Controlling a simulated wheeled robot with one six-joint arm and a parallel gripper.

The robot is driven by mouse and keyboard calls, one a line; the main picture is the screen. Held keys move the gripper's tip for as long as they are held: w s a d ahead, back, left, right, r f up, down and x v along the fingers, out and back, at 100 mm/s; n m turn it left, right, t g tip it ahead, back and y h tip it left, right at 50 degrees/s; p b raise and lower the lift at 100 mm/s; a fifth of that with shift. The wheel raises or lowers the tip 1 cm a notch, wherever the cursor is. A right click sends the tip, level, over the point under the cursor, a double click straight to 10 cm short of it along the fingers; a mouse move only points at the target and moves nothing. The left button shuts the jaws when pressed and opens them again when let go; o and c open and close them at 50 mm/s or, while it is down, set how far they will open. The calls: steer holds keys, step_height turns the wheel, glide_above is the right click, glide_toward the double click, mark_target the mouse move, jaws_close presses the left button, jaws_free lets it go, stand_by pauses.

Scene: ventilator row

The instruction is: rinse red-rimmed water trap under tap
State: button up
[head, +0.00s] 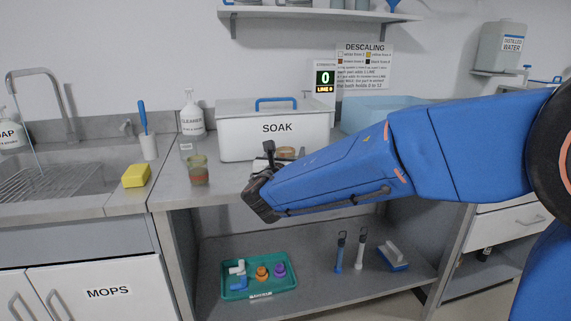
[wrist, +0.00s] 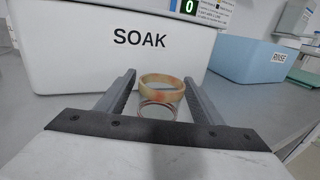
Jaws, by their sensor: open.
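A round, clear cup-like trap with a tan-orange rim (wrist: 162,82) and a thin red line lower down stands in front of the SOAK tank in the wrist view. My gripper (wrist: 160,80) is open, with a finger on either side of it; I cannot tell whether they touch it. In the head view my arm hides most of this trap (head: 287,152).
The white SOAK tank (head: 275,137) stands behind my gripper; the blue RINSE tub (wrist: 250,60) is to its right. A yellow sponge (head: 136,176) and a brush holder (head: 149,148) stand by the sink. A green tray (head: 233,293) of small parts is on the lower shelf.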

steer(key=shift+w+d, duration=0.15)
steer(key=shift+w, duration=0.65)
steer(key=c, duration=1.2)
